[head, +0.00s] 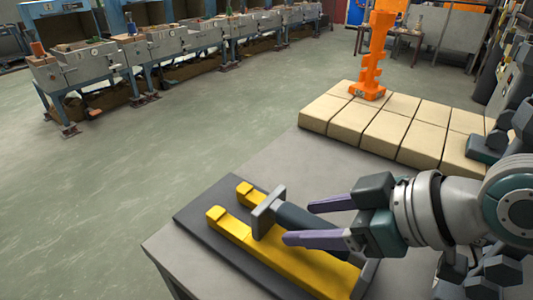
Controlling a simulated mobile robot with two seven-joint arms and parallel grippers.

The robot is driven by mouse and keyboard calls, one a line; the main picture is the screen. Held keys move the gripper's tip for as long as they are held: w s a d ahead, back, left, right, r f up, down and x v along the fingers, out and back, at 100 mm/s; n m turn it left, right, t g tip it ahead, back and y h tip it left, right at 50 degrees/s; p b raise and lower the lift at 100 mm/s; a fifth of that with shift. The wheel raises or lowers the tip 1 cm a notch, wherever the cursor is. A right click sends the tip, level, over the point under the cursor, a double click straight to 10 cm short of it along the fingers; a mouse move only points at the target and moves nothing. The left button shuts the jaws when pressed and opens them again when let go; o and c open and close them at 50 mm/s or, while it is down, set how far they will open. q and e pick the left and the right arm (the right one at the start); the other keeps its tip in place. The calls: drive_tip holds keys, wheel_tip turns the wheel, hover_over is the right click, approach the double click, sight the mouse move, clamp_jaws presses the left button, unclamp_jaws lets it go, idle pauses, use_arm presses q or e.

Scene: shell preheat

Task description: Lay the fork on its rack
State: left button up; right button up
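The bars sit on a dark base plate (196,210) on the grey table and look like the rack. I see no separate tines on the fork, and its rear end is hidden. My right gripper (298,222) comes in from the right with its two purple fingers spread apart. The handle passes between and below them in the picture; I see no clear grip. My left gripper is not in view.
A bed of tan blocks (405,128) lies at the table's back right. An orange stepped post (373,62) stands on it. Grey machines (85,64) line the back left across open green floor. The table's middle, behind the base plate, is clear.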

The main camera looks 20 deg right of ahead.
drive_tip(key=shift+r, duration=0.15)
drive_tip(key=shift+s+d+r, duration=0.1)
drive_tip(key=shift+s+r, duration=0.05)
drive_tip(key=shift+r, duration=0.05)
drive_tip(key=p+v, duration=0.2)
drive_tip(key=v, duration=0.9)
drive_tip(key=shift+r, duration=0.15)
drive_tip(key=shift+s+d, duration=0.1)
drive_tip(key=shift+s, duration=0.05)
